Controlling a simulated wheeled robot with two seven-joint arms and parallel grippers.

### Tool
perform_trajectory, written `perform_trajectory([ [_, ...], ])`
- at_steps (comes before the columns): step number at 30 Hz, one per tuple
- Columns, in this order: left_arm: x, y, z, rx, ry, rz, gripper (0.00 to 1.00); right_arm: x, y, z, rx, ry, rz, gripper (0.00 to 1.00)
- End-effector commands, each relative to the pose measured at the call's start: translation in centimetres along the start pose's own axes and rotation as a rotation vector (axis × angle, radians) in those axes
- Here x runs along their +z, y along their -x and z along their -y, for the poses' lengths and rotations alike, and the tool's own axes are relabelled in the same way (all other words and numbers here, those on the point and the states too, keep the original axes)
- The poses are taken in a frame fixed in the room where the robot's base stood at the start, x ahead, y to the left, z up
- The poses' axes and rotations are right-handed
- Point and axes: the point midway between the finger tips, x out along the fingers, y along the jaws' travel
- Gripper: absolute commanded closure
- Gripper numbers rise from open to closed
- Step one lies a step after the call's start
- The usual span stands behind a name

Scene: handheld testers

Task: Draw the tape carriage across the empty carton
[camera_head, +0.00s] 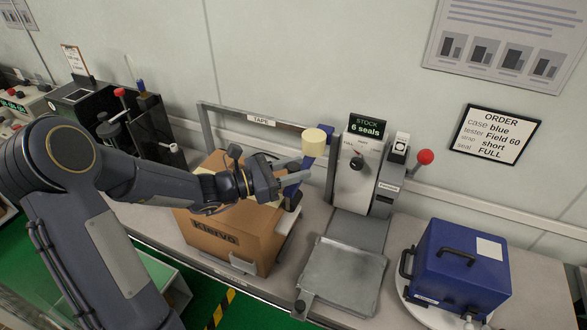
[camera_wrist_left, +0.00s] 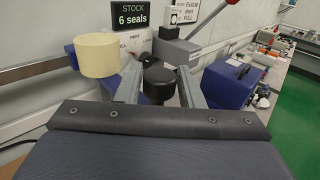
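The brown carton (camera_head: 228,235) stands on the bench below my left arm, its top mostly hidden by the arm. The tape carriage (camera_head: 316,148) is a blue body with a cream tape roll at the right end of the rail marked TAPE, by the carton's right side. The roll also shows in the left wrist view (camera_wrist_left: 96,55). My left gripper (camera_head: 304,168) is at the carriage, fingers apart. In the left wrist view a black knob (camera_wrist_left: 158,84) sits between the fingers; I cannot tell whether they press on it. My right gripper is out of view.
A grey dispenser (camera_head: 355,178) with a STOCK screen and a red-knobbed lever (camera_head: 425,157) stands right of the carriage. A metal plate (camera_head: 342,275) is before it. A blue case (camera_head: 455,268) sits at far right. Black equipment (camera_head: 125,125) stands at left.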

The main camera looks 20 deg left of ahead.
Motion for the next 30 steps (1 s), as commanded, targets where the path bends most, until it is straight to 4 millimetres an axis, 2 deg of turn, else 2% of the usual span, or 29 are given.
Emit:
perform_trajectory([
  [1,0.0,0.0,0.0,0.000,0.000,0.000,0.59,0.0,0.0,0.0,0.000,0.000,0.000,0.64],
  [3,0.0,0.0,0.0,0.000,0.000,0.000,0.52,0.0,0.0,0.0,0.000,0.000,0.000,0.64],
  [13,-0.1,0.6,-0.1,0.004,-0.002,0.000,0.52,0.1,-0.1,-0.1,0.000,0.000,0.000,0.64],
  [24,-0.1,6.4,-0.1,0.004,-0.003,-0.001,0.52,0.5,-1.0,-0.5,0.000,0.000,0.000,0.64],
  [30,-0.1,7.8,0.0,0.002,0.000,-0.001,0.52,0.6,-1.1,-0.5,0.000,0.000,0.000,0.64],
])
